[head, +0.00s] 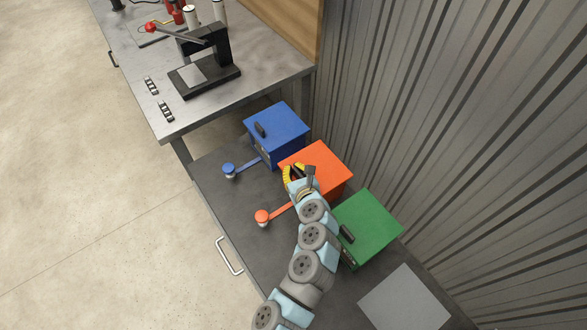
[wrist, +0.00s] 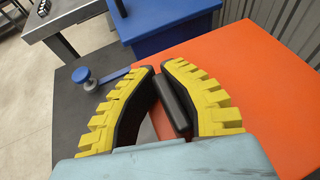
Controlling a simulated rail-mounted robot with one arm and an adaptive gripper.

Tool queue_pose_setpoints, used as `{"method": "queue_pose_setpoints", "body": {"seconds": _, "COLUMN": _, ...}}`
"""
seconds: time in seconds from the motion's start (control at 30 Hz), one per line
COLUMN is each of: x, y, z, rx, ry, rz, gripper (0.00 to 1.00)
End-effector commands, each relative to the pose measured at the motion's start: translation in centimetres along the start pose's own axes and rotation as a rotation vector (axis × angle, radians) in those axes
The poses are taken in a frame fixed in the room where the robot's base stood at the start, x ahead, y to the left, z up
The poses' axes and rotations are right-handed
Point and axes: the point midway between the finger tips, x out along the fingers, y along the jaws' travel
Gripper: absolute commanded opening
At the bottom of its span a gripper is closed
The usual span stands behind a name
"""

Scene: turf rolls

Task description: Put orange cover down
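The orange cover (head: 325,160) is the top of the middle box in the head view, between a blue box and a green box. It fills much of the wrist view (wrist: 250,80). Its black handle (wrist: 172,102) lies between the two yellow, black-lined fingers of my gripper (wrist: 160,70). The fingers are close together and look closed around the handle. In the head view my gripper (head: 296,175) is at the cover's front edge, and my wrist hides part of that side. I cannot tell whether the cover is raised.
The blue box (head: 280,125) stands behind and the green box (head: 368,225) in front. An orange knob on an arm (head: 262,216) and a blue one (head: 229,169) stick out leftward. A grey plate (head: 405,300) lies nearby. A corrugated wall (head: 440,120) bounds the right.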

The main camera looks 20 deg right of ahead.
Motion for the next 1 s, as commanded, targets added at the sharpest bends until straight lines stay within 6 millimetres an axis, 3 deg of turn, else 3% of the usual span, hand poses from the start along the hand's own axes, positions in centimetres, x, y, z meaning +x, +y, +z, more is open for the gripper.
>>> {"method": "queue_pose_setpoints", "body": {"seconds": 0.2, "x": 0.1, "y": 0.0, "z": -0.1, "rx": 0.000, "ry": -0.001, "rz": 0.000, "gripper": 0.00}}
{"method": "queue_pose_setpoints", "body": {"seconds": 0.23, "x": 0.0, "y": 0.0, "z": -0.1, "rx": 0.000, "ry": -0.001, "rz": 0.000, "gripper": 0.16}}
{"method": "queue_pose_setpoints", "body": {"seconds": 0.3, "x": 0.0, "y": 0.0, "z": 0.0, "rx": 0.000, "ry": 0.000, "rz": 0.000, "gripper": 0.33}}
{"method": "queue_pose_setpoints", "body": {"seconds": 0.7, "x": -0.3, "y": 0.0, "z": 0.1, "rx": 0.000, "ry": 0.000, "rz": 0.001, "gripper": 0.33}}
{"method": "queue_pose_setpoints", "body": {"seconds": 1.0, "x": -3.1, "y": 0.1, "z": -0.1, "rx": 0.001, "ry": 0.002, "rz": -0.001, "gripper": 0.33}}
